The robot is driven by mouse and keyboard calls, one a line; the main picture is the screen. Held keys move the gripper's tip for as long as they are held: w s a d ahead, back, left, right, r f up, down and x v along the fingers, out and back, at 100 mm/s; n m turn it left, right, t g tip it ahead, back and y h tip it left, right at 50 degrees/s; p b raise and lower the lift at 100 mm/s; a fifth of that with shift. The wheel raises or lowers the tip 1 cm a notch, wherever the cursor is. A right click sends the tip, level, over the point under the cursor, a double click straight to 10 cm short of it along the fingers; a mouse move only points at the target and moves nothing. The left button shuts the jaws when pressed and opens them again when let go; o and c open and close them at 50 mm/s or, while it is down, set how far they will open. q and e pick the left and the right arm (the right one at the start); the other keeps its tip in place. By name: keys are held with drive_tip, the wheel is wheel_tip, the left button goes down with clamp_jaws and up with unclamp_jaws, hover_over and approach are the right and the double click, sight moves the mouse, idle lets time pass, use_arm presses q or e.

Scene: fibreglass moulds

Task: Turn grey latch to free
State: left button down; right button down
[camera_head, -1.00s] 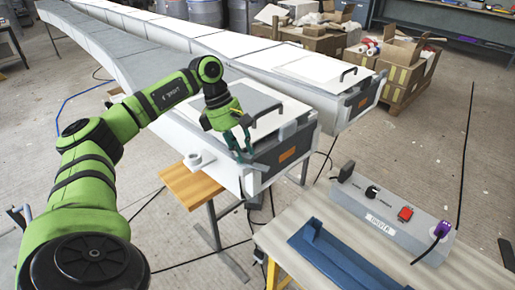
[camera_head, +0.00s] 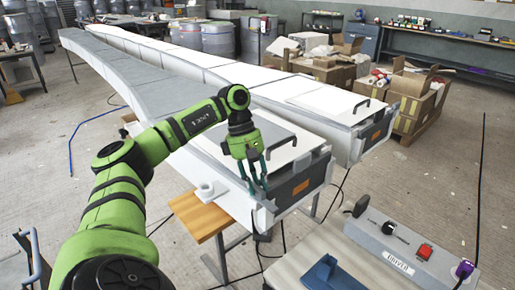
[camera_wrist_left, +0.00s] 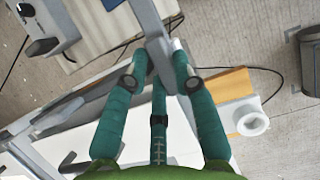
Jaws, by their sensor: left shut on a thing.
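My left gripper (camera_head: 258,190) is at the near left corner of the front mould (camera_head: 302,205), beside its dark end panel with an orange label. In the left wrist view, the teal fingers of the left gripper (camera_wrist_left: 160,68) are closed around a grey bar (camera_wrist_left: 152,28), which looks like the grey latch. The bar runs up out of the top of that picture, and its lower end is between the fingers. In the head view the fingers cover most of the latch, so its angle cannot be told. My right gripper is not in view.
A second long white mould (camera_head: 340,128) lies behind. A grey control box (camera_head: 405,245) with a red switch stands on the bench at lower right, near a blue piece (camera_head: 335,275). A wooden shelf (camera_head: 200,215) and a white ring (camera_head: 205,190) are left of the gripper.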

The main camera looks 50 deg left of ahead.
use_arm(q)
drive_tip(key=c, duration=1)
unclamp_jaws()
drive_tip(key=shift+v, duration=6)
drive_tip(key=shift+d+r, duration=0.1)
drive_tip(key=shift+w+d, duration=0.1)
